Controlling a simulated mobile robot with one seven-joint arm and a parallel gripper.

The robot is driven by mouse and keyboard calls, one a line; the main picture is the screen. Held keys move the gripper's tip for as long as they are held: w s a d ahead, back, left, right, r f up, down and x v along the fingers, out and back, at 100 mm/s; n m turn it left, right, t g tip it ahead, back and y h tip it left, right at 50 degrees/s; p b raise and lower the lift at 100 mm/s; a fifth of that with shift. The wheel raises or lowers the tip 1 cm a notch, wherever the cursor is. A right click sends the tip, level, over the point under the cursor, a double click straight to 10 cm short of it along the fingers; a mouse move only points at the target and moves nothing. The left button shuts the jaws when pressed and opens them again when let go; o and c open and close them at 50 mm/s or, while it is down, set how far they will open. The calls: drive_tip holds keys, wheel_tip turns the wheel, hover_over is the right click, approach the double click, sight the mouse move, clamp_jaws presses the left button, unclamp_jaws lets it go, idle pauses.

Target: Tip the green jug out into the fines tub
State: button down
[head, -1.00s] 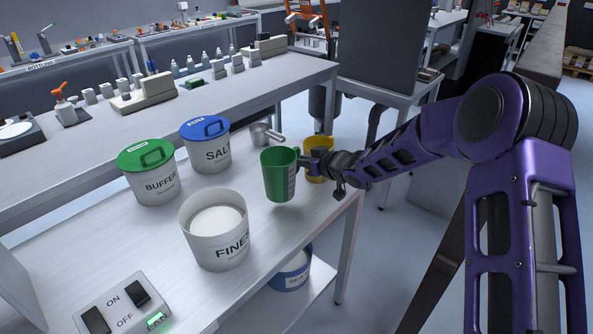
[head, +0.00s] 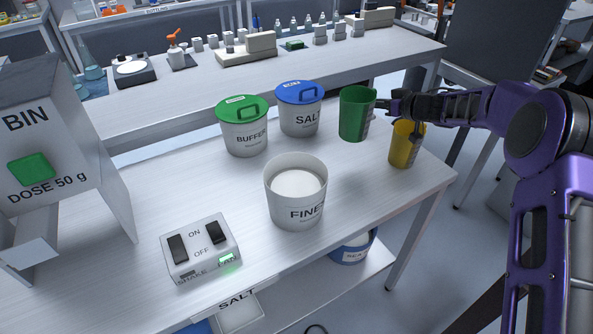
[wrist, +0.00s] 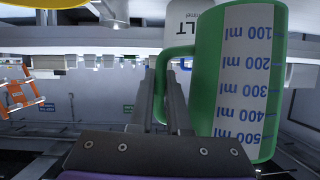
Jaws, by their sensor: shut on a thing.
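The green jug (head: 354,116) hangs upright in the head view, right of the salt tub and at the back of the table. My gripper (head: 385,104) is shut on its handle from the right. In the wrist view, the fingers (wrist: 167,95) close on the handle, beside the jug's white scale (wrist: 243,75). The jug's contents are hidden. The open fines tub (head: 296,206) stands on the table, nearer and left of the jug, with pale material (head: 298,184) inside. The jug is apart from the tub.
A yellow jug (head: 403,148) stands just right of the green jug. Lidded buffer (head: 243,136) and salt (head: 300,117) tubs stand behind the fines tub. A switch box (head: 201,250) is at the front, and a dosing bin (head: 55,150) at left. Bare table (head: 170,190) lies between.

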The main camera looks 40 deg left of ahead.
drive_tip(key=s+a+f+n+g, duration=0.3)
drive_tip(key=s+a+g, duration=0.1)
drive_tip(key=a, duration=0.2)
drive_tip(key=s+a+f+n+g, duration=0.3)
drive_tip(key=s+a, duration=0.2)
drive_tip(key=a, duration=0.1)
drive_tip(key=shift+s+a+f+n+g+y+p, duration=0.3)
drive_tip(key=shift+g+p, duration=0.1)
drive_tip(key=s+d+r+n+t+y+p, duration=0.1)
drive_tip(key=s+r+n+p, duration=0.1)
drive_tip(key=r, duration=0.4)
drive_tip(key=s+d+r+n+t+y+p, duration=0.2)
drive_tip(key=s+r+n, duration=0.3)
drive_tip(key=r, duration=0.1)
drive_tip(key=shift+r, duration=0.25)
idle(0.4)
